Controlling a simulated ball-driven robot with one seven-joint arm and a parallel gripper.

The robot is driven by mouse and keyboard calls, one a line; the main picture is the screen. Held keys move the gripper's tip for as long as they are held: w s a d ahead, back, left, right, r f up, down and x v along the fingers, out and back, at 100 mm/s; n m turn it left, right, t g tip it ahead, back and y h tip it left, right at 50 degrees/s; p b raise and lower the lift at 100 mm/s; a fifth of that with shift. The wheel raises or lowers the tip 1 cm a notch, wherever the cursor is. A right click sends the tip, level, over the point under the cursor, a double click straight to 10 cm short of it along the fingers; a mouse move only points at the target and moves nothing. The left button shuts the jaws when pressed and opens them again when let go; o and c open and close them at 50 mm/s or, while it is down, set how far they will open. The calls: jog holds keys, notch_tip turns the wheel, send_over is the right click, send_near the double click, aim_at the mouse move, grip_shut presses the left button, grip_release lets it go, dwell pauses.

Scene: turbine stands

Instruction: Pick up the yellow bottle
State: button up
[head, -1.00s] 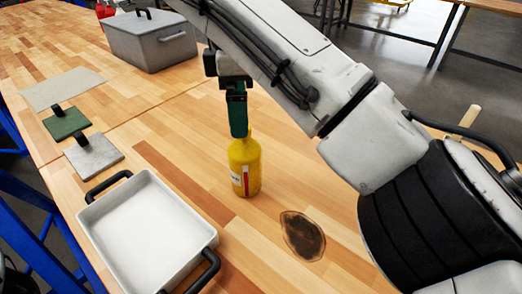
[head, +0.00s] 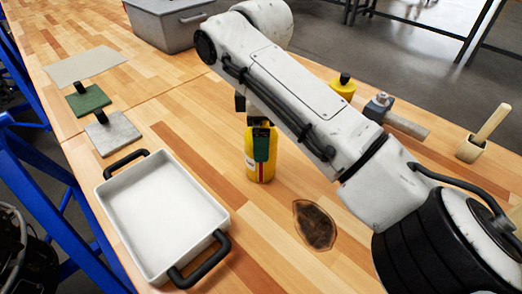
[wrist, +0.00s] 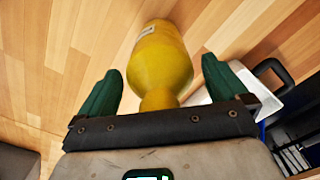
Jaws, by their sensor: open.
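The yellow bottle (head: 258,165) stands upright on the wooden table in the head view, with a pale and red label on its side. My gripper (head: 262,145) points down at its upper part and hides some of it. In the wrist view, the yellow bottle (wrist: 160,62) lies between the two green fingers of my gripper (wrist: 158,88). The fingers are spread, with a gap on each side of the bottle, and are not closed on it.
A white tray (head: 112,190) with black handles sits left of the bottle. A dark stain (head: 315,225) lies to its right.

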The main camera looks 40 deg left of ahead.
jog(key=shift+f, duration=0.1)
jog(key=c, duration=1.5)
jog(key=shift+o, duration=0.2)
jog(key=shift+r, duration=0.9)
jog(key=s+d+r, duration=0.7)
jog(key=s+r, duration=0.4)
jog(key=s, duration=0.1)
jog(key=shift+d+p, duration=0.2)
jog(key=shift+p, duration=0.15)
jog(key=shift+r, duration=0.1)
